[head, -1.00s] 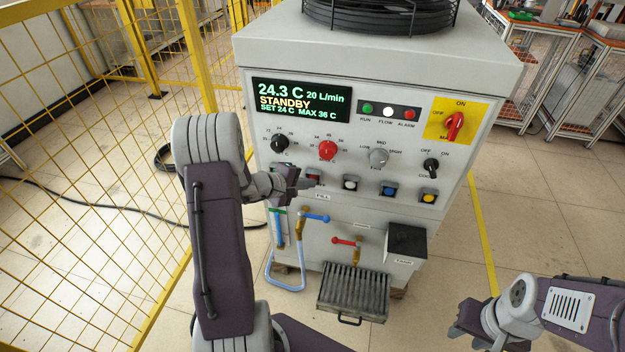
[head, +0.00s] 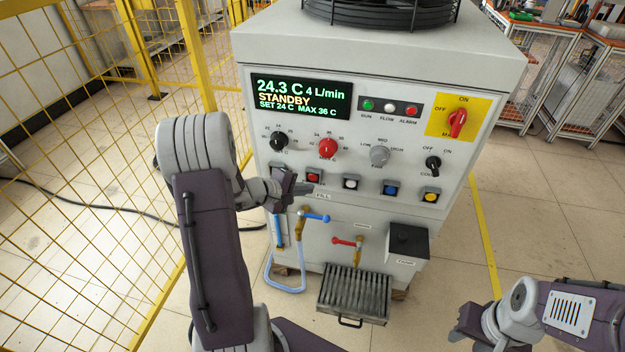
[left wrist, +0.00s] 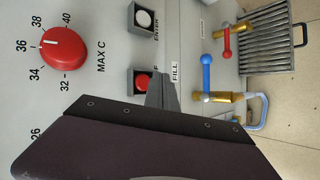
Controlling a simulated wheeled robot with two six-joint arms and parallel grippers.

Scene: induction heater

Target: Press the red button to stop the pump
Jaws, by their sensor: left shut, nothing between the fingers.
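The red button (head: 314,177) sits in a dark square housing on the heater's front panel, below the red knob. It also shows in the left wrist view (left wrist: 142,82). My left gripper (head: 302,189) is shut and empty, its tips just below the button in the head view. In the left wrist view its fingertips (left wrist: 160,88) lie right beside the button, which is uncovered. The display (head: 302,97) reads 24.3 C, 4 L/min, STANDBY. My right gripper (head: 468,322) is at the lower right, far from the panel; its jaw opening is unclear.
White (head: 351,182), blue (head: 390,188) and yellow (head: 431,197) buttons continue the row to the right. Below are a blue-handled valve (head: 314,217), a red-handled valve (head: 344,241) and a grated tray (head: 355,290). A yellow mesh fence (head: 90,150) stands left.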

